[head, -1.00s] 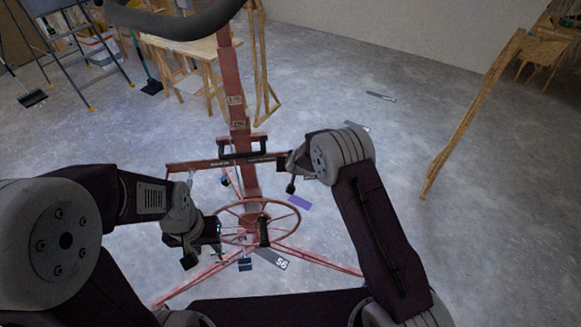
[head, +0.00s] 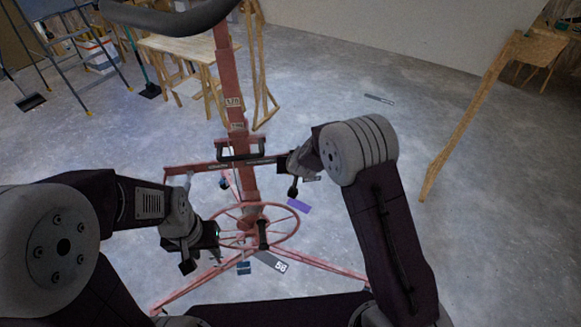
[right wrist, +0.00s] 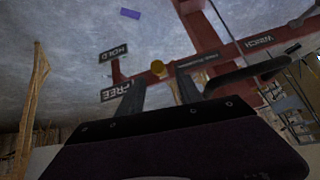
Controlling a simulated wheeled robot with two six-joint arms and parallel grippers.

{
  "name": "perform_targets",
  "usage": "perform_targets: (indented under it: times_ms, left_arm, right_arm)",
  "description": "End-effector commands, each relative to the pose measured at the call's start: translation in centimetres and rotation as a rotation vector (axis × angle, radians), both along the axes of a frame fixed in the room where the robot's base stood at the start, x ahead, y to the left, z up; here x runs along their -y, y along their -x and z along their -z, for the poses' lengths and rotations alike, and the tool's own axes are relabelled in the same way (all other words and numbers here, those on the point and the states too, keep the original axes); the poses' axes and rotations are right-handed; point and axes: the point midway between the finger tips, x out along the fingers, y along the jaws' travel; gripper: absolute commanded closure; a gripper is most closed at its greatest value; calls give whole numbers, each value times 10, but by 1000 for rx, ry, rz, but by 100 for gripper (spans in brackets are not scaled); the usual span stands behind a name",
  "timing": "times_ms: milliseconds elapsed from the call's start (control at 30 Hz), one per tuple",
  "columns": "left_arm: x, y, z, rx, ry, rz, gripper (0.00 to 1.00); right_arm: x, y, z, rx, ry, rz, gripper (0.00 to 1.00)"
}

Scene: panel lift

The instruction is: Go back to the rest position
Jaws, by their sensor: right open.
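The red panel lift (head: 228,75) stands ahead in the head view, with an upright mast, a crossbar, a winch wheel (head: 292,232) and splayed legs. My left gripper (head: 215,255) is low, beside the left side of the wheel; its fingers are too dark and small to read. My right gripper (right wrist: 158,82) is open in the right wrist view, near the right end of the crossbar. Plates marked HOLD (right wrist: 113,53) and FREE (right wrist: 115,91) are close by.
A wooden table (head: 185,48), a ladder (head: 75,45) and a broom (head: 148,88) stand at the back left. A wooden frame (head: 465,125) stands at the right. A purple piece (head: 299,206) lies on the floor. The floor (head: 350,100) between lift and frame is mostly clear.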

Motion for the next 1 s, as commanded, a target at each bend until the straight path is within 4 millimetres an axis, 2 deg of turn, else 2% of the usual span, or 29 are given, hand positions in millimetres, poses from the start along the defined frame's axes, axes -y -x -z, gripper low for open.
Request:
perform_targets:
  times_ms: [267, 367, 467, 500, 600, 700, 833, 900, 1000]
  left_arm:
    - [0, 0, 2, 0, 0, 0, 64]
    - [0, 0, 24, 0, 0, 0, 64]
    - [0, 0, 66, 0, 0, 0, 64]
    - [0, 0, 81, -1, 0, 0, 64]
    - [0, 0, 106, -1, 0, 0, 64]
    - [0, 0, 122, 0, 0, 0, 64]
    - [0, 0, 130, 0, 0, 0, 64]
    - [0, 0, 130, 0, 0, 0, 64]
    - [0, 0, 128, 0, 0, 0, 64]
  right_arm:
    - [1, 1, 1, -3, -1, -1, 58]
    - [12, 21, 13, -47, -10, -12, 58]
    - [40, 82, 37, -173, -19, -33, 58]
    - [53, 113, 46, -235, -15, -37, 58]
    - [82, 186, 65, -375, 8, -28, 58]
    - [104, 244, 79, -483, 39, -10, 58]
    - [121, 285, 86, -559, 69, 8, 58]
    - [124, 293, 86, -574, 77, 11, 58]
    - [124, 295, 84, -578, 77, 11, 58]
